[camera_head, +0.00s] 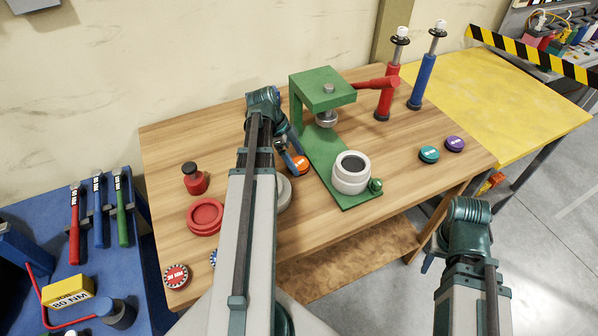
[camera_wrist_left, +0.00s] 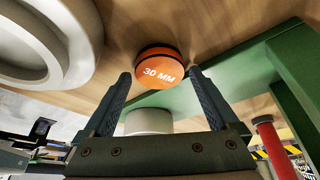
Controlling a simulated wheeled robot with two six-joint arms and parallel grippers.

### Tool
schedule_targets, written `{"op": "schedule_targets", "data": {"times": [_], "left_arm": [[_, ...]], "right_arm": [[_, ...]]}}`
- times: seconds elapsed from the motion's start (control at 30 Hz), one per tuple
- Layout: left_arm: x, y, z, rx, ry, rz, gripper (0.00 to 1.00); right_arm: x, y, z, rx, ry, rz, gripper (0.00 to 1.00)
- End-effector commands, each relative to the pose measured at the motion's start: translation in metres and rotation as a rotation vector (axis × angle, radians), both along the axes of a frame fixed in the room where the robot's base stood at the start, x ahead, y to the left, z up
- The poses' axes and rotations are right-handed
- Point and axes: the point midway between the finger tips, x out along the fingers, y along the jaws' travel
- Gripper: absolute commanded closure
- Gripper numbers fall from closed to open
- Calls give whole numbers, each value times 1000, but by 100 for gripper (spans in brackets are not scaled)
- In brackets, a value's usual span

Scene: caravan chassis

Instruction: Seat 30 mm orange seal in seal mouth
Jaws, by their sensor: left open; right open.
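The orange seal (camera_head: 300,166) lies on the wooden table left of the green press; in the left wrist view the seal (camera_wrist_left: 160,68) reads "30 MM". My left gripper (camera_head: 289,160) is open over it, with a fingertip on either side in the left wrist view (camera_wrist_left: 162,78); I cannot tell if they touch it. A white cylinder with a dark round opening (camera_head: 350,180), perhaps the seal mouth, stands on the green press base; it is partly visible in the left wrist view (camera_wrist_left: 148,122). My right gripper (camera_head: 428,262) is mostly hidden by its arm, off the table's right edge.
The green press (camera_head: 322,90) with its red lever stands behind the cylinder. A pale ring (camera_head: 284,193) is partly hidden by my left arm. Teal (camera_head: 429,154) and purple (camera_head: 455,144) discs lie at right. A red dish (camera_head: 205,215) lies at left.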

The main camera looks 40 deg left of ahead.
Motion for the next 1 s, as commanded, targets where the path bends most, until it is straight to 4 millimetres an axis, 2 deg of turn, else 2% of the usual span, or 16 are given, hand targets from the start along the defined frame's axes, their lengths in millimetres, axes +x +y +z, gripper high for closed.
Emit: {"op": "schedule_targets", "data": {"times": [0.03,0.07,0.33,0.77,1.0], "left_arm": [[1,-2,-10,0,0,0,6],[1,-3,-11,0,0,0,6],[2,-4,-9,0,0,1,8],[2,-3,-9,0,0,1,86],[2,-3,-8,0,0,1,87]], "right_arm": [[0,0,-10,0,0,0,50],[0,0,-11,0,0,0,50],[0,0,-9,0,0,0,50],[0,0,-9,0,0,0,50],[0,0,-8,0,0,0,50]]}}
